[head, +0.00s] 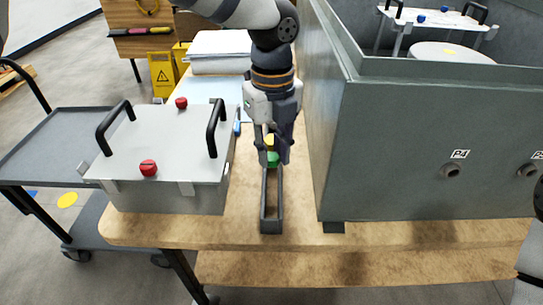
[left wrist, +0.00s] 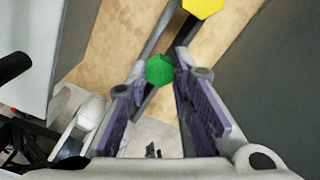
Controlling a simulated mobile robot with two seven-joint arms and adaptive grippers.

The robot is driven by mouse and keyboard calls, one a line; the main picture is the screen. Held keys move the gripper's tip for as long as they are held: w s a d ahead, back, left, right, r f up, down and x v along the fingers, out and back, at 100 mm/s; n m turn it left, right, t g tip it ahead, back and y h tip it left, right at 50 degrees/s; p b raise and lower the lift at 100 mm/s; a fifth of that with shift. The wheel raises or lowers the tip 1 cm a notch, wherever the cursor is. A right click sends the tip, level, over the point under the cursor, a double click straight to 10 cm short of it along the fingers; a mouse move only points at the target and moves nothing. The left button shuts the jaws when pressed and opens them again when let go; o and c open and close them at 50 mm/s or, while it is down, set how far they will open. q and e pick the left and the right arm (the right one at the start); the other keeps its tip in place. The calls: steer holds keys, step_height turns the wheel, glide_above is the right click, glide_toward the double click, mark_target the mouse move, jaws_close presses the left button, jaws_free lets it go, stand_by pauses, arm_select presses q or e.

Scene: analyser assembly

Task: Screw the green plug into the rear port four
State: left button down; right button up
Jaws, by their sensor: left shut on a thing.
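The green plug (head: 273,158) stands at the dark narrow rack (head: 271,226) on the wooden table. My left gripper (head: 273,153) points down over the rack, its fingers on either side of the plug, shut on it. In the left wrist view the plug's green hexagonal head (left wrist: 159,70) shows between the purple-padded fingers. Whether the plug is still seated in the rack is hard to tell. The grey analyser housing (head: 400,130) stands to the right, with a port (head: 451,170) under a small label that seems to read P4. My right gripper is out of frame.
A yellow plug (left wrist: 203,7) sits farther along the rack. A grey box (head: 165,200) with black handles and red knobs stands left of the rack. Another port (head: 527,170) is at the housing's right. A grey cart (head: 60,145) stands at the left.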

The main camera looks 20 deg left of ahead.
mark_target(272, 157)
arm_select(q)
steer(key=shift+r+p, duration=0.4)
steer(key=shift+r, duration=2)
